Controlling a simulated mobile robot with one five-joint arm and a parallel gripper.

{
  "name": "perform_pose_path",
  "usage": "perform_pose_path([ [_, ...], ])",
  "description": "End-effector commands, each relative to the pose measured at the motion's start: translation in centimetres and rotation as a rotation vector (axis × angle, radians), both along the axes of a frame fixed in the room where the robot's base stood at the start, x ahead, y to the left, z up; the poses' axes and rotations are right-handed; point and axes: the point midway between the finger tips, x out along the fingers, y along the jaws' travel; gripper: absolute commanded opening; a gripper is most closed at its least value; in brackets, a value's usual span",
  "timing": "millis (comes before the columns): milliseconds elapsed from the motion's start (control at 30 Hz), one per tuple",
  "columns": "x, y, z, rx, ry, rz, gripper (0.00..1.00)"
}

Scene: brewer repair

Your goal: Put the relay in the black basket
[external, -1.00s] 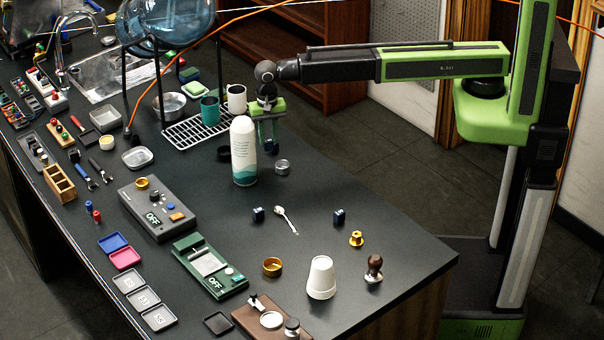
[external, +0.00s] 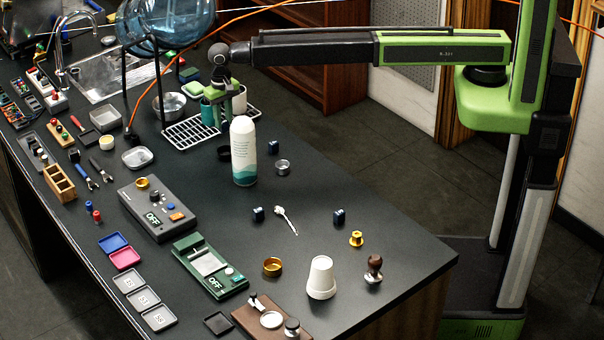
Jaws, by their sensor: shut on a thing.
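My gripper (external: 226,122) points down over the far part of the counter, by the wire rack and cups. It is shut on a small dark thing that looks like a relay, hardly visible between the fingers. Similar small dark blue blocks stand on the counter: one right of the white bottle (external: 273,147), one left of the spoon (external: 258,213), one further right (external: 339,217). I cannot make out a black basket for certain; a low round black object (external: 223,153) is partly hidden behind the bottle.
A tall white bottle (external: 243,155) stands just in front of my gripper. A teal cup (external: 207,112) and a white cup (external: 239,98) are close beside it at the wire rack (external: 186,133). The counter's right part has free room.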

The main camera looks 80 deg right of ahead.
Motion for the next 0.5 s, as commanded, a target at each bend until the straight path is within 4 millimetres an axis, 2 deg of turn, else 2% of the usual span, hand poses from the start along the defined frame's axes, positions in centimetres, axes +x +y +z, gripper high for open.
perform_pose_path([
  [33,0.0,0.0,-1.3,0.0,0.0,0.0,0.0],
  [500,0.0,0.0,-7.8,0.0,0.0,-0.001,0.0],
])
